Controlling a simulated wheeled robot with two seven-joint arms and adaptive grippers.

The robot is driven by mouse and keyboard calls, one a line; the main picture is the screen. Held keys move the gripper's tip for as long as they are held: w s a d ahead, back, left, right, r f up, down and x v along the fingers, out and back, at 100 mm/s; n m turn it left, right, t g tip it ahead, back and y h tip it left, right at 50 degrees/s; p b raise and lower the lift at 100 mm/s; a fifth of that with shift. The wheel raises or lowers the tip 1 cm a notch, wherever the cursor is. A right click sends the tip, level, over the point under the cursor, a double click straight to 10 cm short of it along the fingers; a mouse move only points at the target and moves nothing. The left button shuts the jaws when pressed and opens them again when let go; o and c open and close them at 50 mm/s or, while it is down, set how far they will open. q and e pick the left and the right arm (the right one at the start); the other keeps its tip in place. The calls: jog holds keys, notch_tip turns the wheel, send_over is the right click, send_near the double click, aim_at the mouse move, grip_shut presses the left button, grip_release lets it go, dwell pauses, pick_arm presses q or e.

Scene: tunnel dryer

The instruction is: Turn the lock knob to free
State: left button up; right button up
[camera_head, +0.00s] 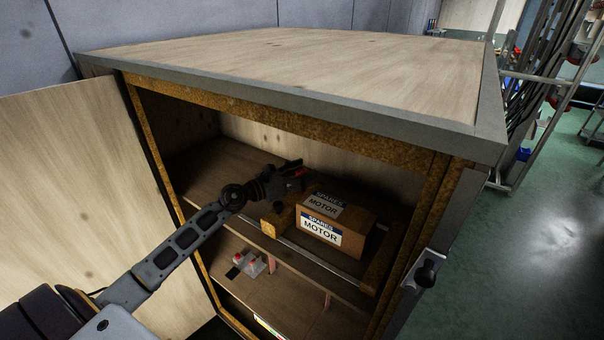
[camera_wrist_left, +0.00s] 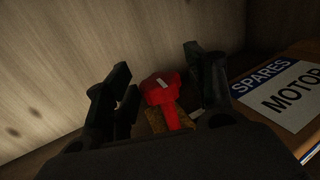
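A red knob (camera_wrist_left: 162,92) with a white mark stands on a brownish block (camera_wrist_left: 168,118) in the left wrist view. In the head view only a bit of red (camera_head: 298,172) shows at my left gripper (camera_head: 292,180), inside the cabinet above the upper shelf. The left gripper is open, with one finger on each side of the knob in the left wrist view; I see gaps on both sides, and contact cannot be told. A latch with a black knob (camera_head: 427,270) is on the cabinet's right front edge, away from the gripper. My right gripper is not in view.
A cardboard box marked SPARES MOTOR (camera_head: 350,222) sits on the upper shelf, just right of my left gripper. The wooden cabinet (camera_head: 300,62) has its door (camera_head: 85,175) open at left. Small red-and-white items (camera_head: 252,263) lie on the lower shelf.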

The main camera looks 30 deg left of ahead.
pick_arm(q)
jog(key=v, duration=1.2)
dwell(1.1)
dwell(0.5)
